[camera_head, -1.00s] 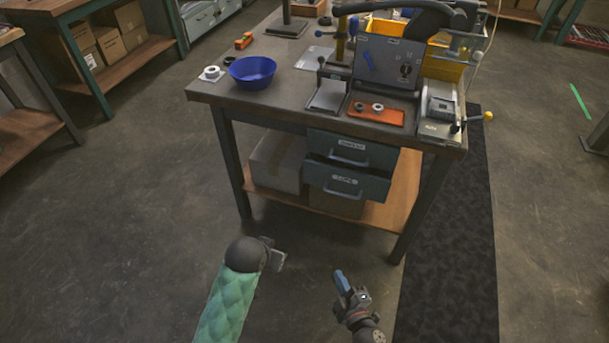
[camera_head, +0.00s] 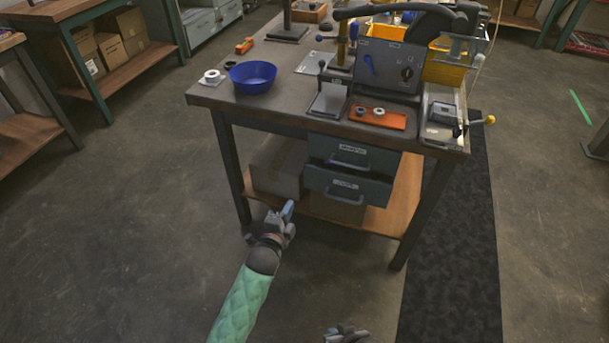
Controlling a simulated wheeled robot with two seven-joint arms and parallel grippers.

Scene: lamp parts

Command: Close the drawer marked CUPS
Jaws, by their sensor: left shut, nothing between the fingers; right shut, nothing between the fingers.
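Two dark grey-blue drawers hang under the workbench, each with a label and a bar handle. The upper drawer (camera_head: 375,159) looks flush or nearly so. The lower drawer (camera_head: 375,192) stands pulled out, with a dark gap above its front. The labels are too blurred to read, so I cannot tell which one says CUPS. My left gripper (camera_head: 287,212) is shut and empty, left of and below the lower drawer's front in the picture, apart from it. My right gripper (camera_head: 346,331) is shut and empty at the bottom edge, partly cut off.
The workbench (camera_head: 290,111) carries a blue bowl (camera_head: 253,78), an orange tray (camera_head: 393,119) and a grey machine panel (camera_head: 388,68). Cardboard boxes (camera_head: 278,167) sit on its lower shelf beside the drawers. The bench legs flank the drawers. The floor in front is clear.

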